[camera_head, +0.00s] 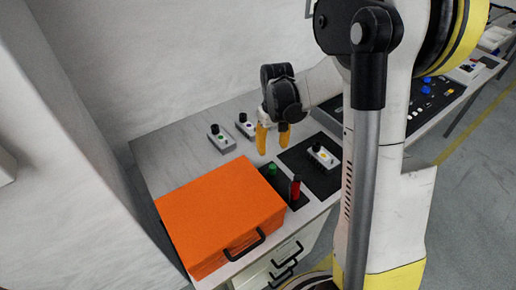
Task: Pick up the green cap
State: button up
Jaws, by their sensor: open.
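The green cap (271,169) is small and round and sits on a dark mat on the table, just right of the orange case's back right corner. My gripper (272,141) hangs above and a little behind the cap, its yellow-orange fingers pointing down and spread apart. Nothing shows between the fingers. The gripper is apart from the cap, and the cap's lower part is hard to make out at this size.
A red upright cylinder (295,188) stands close right of the cap. A large orange case (215,207) fills the front left of the table. Small button boxes (222,139) stand behind, and another box (323,156) sits on a dark mat to the right.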

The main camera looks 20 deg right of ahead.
aim_at(273, 166)
jog(key=shift+w+f, duration=0.15)
jog(key=shift+f, duration=0.2)
notch_tip(273, 166, down, 6)
jog(key=shift+d+r+b, duration=0.1)
jog(key=shift+r+b, duration=0.1)
jog(key=shift+b, duration=1)
jog(key=f+b, duration=0.2)
jog(key=f, duration=0.3)
jog(key=shift+s+b, duration=0.4)
jog(key=shift+r, duration=0.1)
grip_shut()
